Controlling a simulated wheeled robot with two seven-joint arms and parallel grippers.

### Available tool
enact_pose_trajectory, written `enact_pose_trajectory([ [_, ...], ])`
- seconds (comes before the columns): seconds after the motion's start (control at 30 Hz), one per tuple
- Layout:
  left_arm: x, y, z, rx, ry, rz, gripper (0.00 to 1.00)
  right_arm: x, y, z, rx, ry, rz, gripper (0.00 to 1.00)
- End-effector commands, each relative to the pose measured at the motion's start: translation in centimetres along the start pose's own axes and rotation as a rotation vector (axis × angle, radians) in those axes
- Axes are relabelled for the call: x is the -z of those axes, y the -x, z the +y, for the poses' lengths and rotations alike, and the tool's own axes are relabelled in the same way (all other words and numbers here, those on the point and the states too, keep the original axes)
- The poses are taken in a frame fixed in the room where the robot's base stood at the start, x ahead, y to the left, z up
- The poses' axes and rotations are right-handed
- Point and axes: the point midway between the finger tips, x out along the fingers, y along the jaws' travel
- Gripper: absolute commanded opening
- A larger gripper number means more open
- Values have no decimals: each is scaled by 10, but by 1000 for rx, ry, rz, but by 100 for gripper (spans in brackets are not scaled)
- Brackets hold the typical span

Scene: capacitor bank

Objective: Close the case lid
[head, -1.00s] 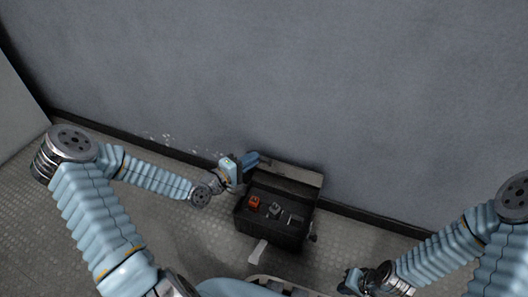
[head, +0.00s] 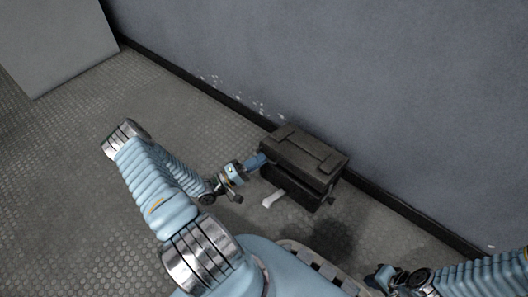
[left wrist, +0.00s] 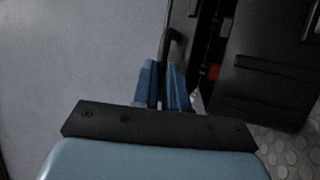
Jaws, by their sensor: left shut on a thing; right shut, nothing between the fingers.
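The dark case (head: 288,184) stands on the floor against the wall. Its lid (head: 305,153) is lowered over the body, and in the left wrist view a gap shows between the lid (left wrist: 178,50) and the case body (left wrist: 265,75), with a bit of orange inside. My left gripper (head: 262,160) is at the left end of the lid. In the left wrist view its blue fingers (left wrist: 165,82) are shut on the lid's edge. My right gripper (head: 377,275) is shut and empty, at the lower right of the head view, away from the case.
A small white object (head: 272,200) lies on the floor in front of the case. The wall (head: 350,70) with its dark baseboard runs behind the case. A pale panel (head: 60,40) stands at the upper left. The floor (head: 70,200) to the left is clear.

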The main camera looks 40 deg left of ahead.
Motion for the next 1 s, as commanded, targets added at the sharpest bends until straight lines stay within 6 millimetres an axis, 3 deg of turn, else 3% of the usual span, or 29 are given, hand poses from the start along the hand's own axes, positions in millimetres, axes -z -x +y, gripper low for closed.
enact_pose_trajectory([
  [0.4,-7,16,-29,-159,-66,-3,0,0,0,0,0,0,1,0],
  [0.9,-7,17,-32,-177,-74,-3,0,0,0,0,0,0,1,0],
  [0.93,-7,17,-32,-177,-74,-2,14,0,0,0,0,0,1,0],
  [1.0,-7,17,-32,-176,-74,-2,23,0,0,0,0,0,1,0],
])
